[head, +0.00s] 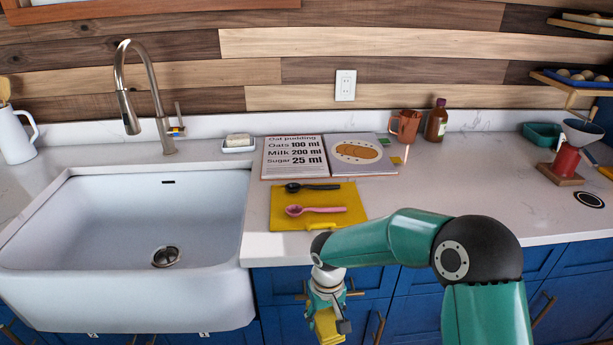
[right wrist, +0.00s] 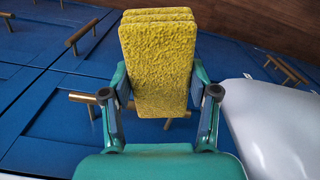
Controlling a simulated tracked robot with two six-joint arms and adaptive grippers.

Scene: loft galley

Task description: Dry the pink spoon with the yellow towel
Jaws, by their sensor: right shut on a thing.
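A pink spoon (head: 315,210) lies on a yellow mat (head: 352,200) on the counter, right of the sink. A black spoon (head: 312,187) lies behind it on the same mat. My right gripper (head: 327,300) hangs in front of the counter's edge, below the mat. It is shut on a folded yellow towel (head: 326,328), which shows as a thick layered block in the right wrist view (right wrist: 158,62). The towel is held well apart from the pink spoon. The fingers grip it from both sides. My left gripper is not in view.
A white sink (head: 60,225) with a tall faucet (head: 150,90) is at left. An open recipe book (head: 296,157) lies behind the mat. A brown mug (head: 405,126) and a bottle (head: 436,120) stand at back right. Blue cabinets with handles (head: 380,325) are close to my gripper.

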